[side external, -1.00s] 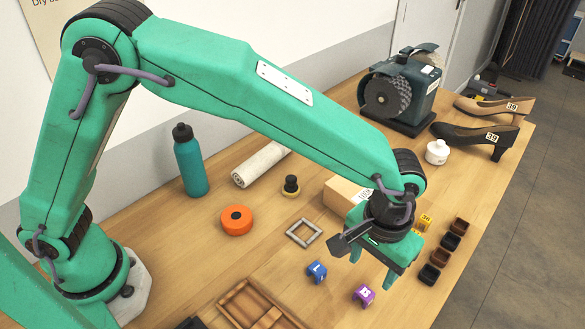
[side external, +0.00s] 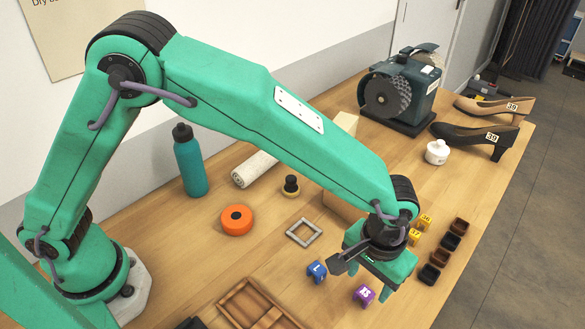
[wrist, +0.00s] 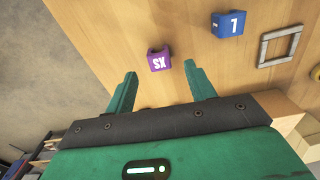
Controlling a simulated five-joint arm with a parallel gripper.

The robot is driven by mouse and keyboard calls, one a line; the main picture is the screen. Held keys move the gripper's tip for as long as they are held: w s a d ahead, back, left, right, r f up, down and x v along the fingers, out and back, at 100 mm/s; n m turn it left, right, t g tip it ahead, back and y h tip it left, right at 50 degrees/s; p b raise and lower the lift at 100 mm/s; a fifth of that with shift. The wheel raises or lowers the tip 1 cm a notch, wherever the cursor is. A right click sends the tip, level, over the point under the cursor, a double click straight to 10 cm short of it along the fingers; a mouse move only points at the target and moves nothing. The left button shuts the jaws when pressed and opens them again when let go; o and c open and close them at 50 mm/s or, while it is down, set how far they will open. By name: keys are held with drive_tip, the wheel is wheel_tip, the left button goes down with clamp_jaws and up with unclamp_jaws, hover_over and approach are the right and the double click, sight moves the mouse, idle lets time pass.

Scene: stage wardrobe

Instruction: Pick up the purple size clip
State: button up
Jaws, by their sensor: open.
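The purple size clip (side external: 363,294) lies on the wooden table near its front edge, marked with white lettering. It also shows in the wrist view (wrist: 159,60), just beyond the fingertips and roughly in line with the gap between them. My gripper (side external: 372,279) is open and empty, above the table and close to the purple clip. In the wrist view its two green fingers (wrist: 163,82) are spread apart with bare table between them. The clip is apart from both fingers.
A blue size clip (side external: 316,271) lies left of the purple one. A grey square frame (side external: 304,232) and wooden tray (side external: 262,306) are nearby. Yellow clips (side external: 420,228) and several small dark blocks (side external: 440,259) lie to the right. A cardboard box (side external: 344,207) stands behind my gripper.

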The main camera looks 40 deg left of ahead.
sight(365, 292)
drive_tip(key=shift+f, duration=2)
drive_tip(key=shift+c, duration=0.4)
drive_tip(key=c, duration=1)
